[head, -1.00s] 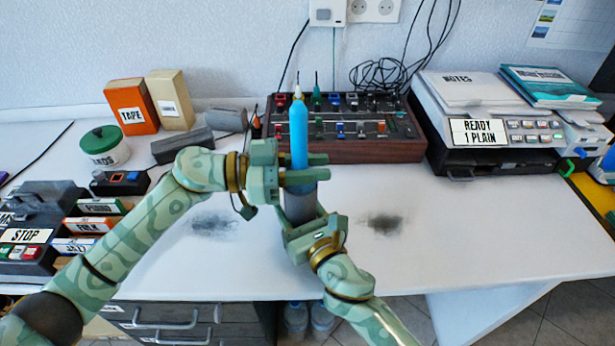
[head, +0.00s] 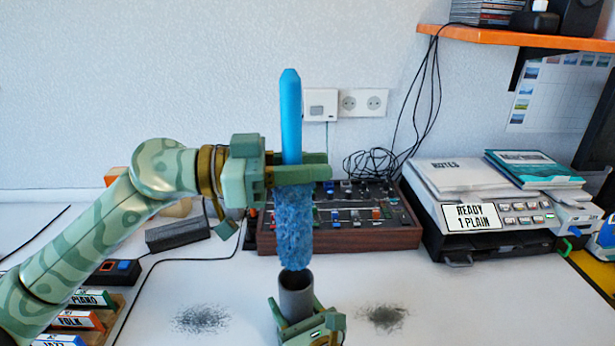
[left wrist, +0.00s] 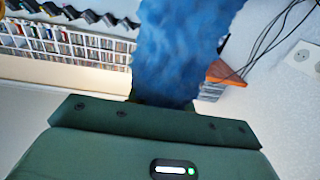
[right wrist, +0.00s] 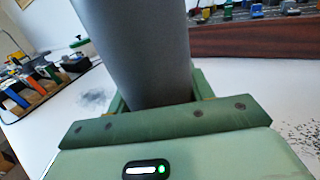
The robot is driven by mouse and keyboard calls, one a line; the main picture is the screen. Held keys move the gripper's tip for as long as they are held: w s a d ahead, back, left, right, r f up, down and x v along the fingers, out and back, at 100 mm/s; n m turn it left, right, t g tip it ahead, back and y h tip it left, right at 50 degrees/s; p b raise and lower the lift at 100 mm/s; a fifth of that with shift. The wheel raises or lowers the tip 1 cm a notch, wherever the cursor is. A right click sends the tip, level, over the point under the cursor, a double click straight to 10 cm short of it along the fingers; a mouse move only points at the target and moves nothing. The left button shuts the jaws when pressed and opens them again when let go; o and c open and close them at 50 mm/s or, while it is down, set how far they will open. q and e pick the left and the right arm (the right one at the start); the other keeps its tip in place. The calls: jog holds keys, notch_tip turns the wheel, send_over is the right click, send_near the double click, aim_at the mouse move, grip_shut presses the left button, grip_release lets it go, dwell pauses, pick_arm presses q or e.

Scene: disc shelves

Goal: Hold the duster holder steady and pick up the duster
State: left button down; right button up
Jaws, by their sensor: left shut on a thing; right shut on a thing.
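The duster (head: 293,228) has a bright blue handle at the top and a fuzzy blue head below. It is upright, with its lower end just above the mouth of the holder. My left gripper (head: 300,168) is shut on the duster; its fuzzy part also fills the upper middle of the left wrist view (left wrist: 185,45). The duster holder (head: 295,292) is a dark grey tube standing upright on the white desk. My right gripper (head: 305,325) is shut on the holder low down, and the tube shows between its fingers in the right wrist view (right wrist: 135,50).
A mixer (head: 345,237) with knobs stands behind the holder. A printer (head: 490,218) with papers is at the right, below an orange shelf (head: 520,38). Two dark dust patches (head: 202,318) lie on the desk either side of the holder. Labelled boxes are at lower left.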

jog(key=o, duration=1.1)
